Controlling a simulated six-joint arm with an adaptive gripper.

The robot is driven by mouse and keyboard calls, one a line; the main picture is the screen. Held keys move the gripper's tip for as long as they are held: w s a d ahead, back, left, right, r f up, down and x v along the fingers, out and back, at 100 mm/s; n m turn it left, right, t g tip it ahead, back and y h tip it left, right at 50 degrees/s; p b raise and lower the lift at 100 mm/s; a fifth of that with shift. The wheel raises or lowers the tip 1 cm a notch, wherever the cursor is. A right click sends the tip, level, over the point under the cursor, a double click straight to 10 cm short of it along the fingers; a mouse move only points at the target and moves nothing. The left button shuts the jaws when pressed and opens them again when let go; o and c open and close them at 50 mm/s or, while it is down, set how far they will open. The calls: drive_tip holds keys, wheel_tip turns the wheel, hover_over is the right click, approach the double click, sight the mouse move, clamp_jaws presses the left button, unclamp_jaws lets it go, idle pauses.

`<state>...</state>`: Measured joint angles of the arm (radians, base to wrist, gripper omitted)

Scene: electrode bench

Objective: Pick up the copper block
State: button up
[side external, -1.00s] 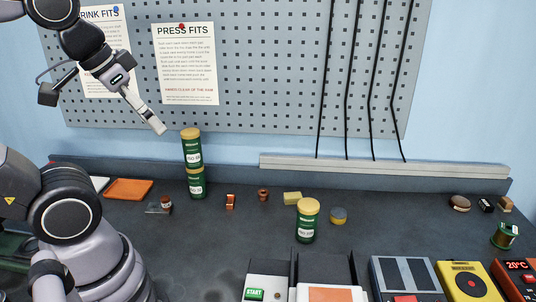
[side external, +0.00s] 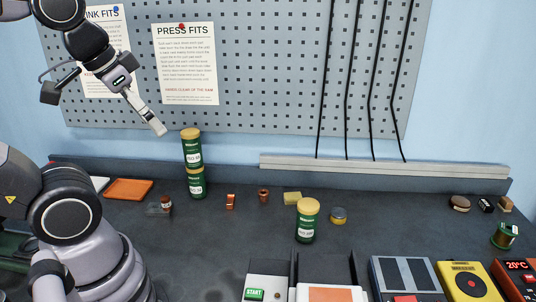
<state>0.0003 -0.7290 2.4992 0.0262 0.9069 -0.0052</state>
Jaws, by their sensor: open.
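A small copper-coloured block (side external: 231,201) sits on the dark bench, just right of the stacked green canisters. A short copper-coloured piece with a flared top (side external: 263,196) stands to its right. My gripper (side external: 161,131) is high above the bench at the upper left, pointing down and right. It is open, with nothing seen between its fingers, and is well apart from the block. Its fingers overlap in this view.
Another green canister (side external: 306,221) stands to the right, near a yellow block (side external: 292,198) and a grey round piece (side external: 338,215). An orange tray (side external: 129,189) lies left. Box-like devices (side external: 407,279) line the front right.

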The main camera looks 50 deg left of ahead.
drive_tip(key=w+a+f+m+g+y, duration=0.4)
drive_tip(key=a+f+m+y, duration=0.15)
drive_tip(key=a, duration=0.25)
drive_tip(key=w+a+f+m+g+y, duration=0.4)
drive_tip(key=w+a+y, duration=0.1)
drive_tip(key=a+y, duration=0.25)
drive_tip(key=w+a+f+m+t+y, duration=0.2)
drive_tip(key=w+f+m+t, duration=0.3)
drive_tip(key=w+f+m, duration=0.25)
drive_tip(key=d+f+m+t+h, duration=0.1)
drive_tip(key=f+m+t, duration=0.1)
drive_tip(key=f, duration=0.4)
drive_tip(key=w+d+f+m+t+h, duration=0.1)
drive_tip(key=d+f+m+t+h, duration=0.1)
drive_tip(key=f+m, duration=0.2)
drive_tip(key=w+d+f+m+t+h, duration=0.1)
drive_tip(key=d+f+m+t, duration=0.1)
drive_tip(key=f, duration=0.5)
drive_tip(key=shift+w+f+m+h, duration=0.15)
drive_tip(key=shift+f+m+h, duration=0.25)
approach(230, 195)
drive_tip(key=x, duration=0.4)
drive_tip(key=shift+w, duration=0.2)
drive_tip(key=shift+x, duration=3.1)
